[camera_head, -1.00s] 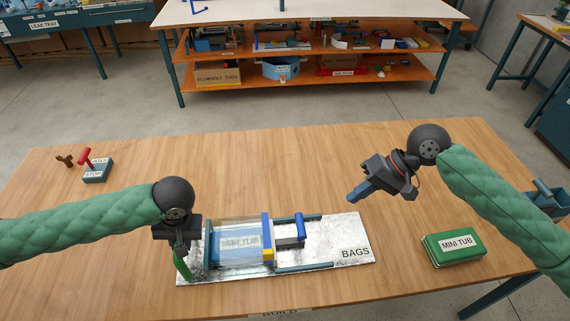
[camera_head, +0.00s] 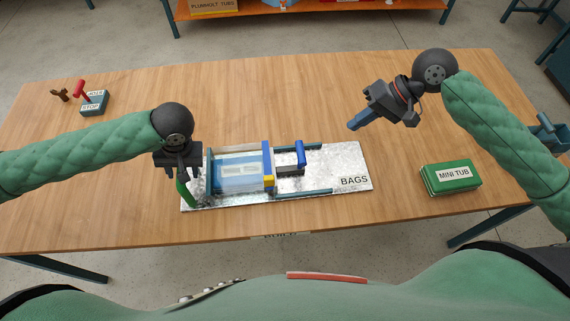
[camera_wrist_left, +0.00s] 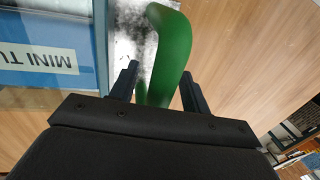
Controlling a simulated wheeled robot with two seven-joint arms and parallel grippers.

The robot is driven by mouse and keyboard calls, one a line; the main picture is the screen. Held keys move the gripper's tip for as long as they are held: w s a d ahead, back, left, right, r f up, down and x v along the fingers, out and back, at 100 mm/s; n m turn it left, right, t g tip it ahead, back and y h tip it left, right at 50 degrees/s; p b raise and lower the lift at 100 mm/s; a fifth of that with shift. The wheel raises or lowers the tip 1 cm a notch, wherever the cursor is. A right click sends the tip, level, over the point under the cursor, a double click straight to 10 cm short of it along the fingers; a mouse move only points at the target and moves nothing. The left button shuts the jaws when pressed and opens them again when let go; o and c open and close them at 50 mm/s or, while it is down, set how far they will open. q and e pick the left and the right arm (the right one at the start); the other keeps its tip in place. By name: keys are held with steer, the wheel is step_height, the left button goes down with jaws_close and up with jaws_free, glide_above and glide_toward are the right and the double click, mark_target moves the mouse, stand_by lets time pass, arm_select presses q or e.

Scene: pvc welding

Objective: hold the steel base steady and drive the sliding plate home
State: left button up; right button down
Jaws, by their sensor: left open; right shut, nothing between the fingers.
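The steel base (camera_head: 345,160) lies on the wooden table, a mottled silver plate labelled BAGS with a green upright handle (camera_head: 184,192) at its left end. On it sits a clear-topped block with a blue panel (camera_head: 226,170), beside a blue and yellow crosspiece (camera_head: 268,165). The sliding plate with its blue handle (camera_head: 300,153) is right of the crosspiece, between teal rails. My left gripper (camera_head: 181,178) is over the green handle; in the left wrist view the handle (camera_wrist_left: 165,55) stands between its open fingers (camera_wrist_left: 158,85). My right gripper (camera_head: 353,125) is shut and empty above the table, right of the base.
A green MINI TUB box (camera_head: 451,176) sits at the right. A STOP box with a red lever (camera_head: 93,100) and a small brown object (camera_head: 60,95) stand at the back left. The table's middle back is clear. A shelf stands beyond.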

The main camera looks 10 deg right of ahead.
arm_select(q)
step_height(320, 180, up, 12)
steer(key=d, duration=0.2)
steer(key=shift+d, duration=0.2)
steer(key=shift+f, duration=0.15)
